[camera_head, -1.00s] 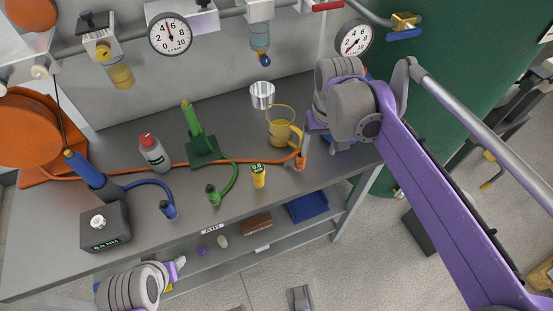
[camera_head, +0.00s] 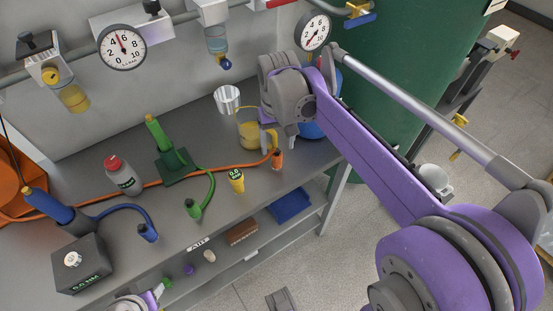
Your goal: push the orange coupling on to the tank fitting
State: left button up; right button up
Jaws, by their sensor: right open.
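The orange coupling (camera_head: 277,160) is at the end of the orange hose (camera_head: 215,168), near the bench's right end. My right gripper (camera_head: 269,138) is open just above and behind it, beside the hose's bend; contact between them is unclear. Nothing shows held in it. The green tank (camera_head: 395,85) stands behind my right arm. I cannot pick out the tank fitting; my arm covers part of the tank's front. My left gripper (camera_head: 155,296) is at the bottom edge, partly cut off, and its jaw opening is unclear.
A yellow jug (camera_head: 248,133) and a metal cup (camera_head: 227,98) stand close to my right gripper. A yellow tool (camera_head: 237,181), a green coupling (camera_head: 193,208) and a blue coupling (camera_head: 148,232) are along the bench's front. A blue bin (camera_head: 290,205) is on the shelf below.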

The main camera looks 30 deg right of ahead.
aim_at(277, 154)
jog(key=shift+f, duration=0.95)
jog(key=shift+f, duration=0.1)
jog(key=f, duration=0.3)
jog(key=f+b, duration=0.1)
jog(key=f, duration=0.1)
jog(key=shift+w, duration=0.25)
grip_shut()
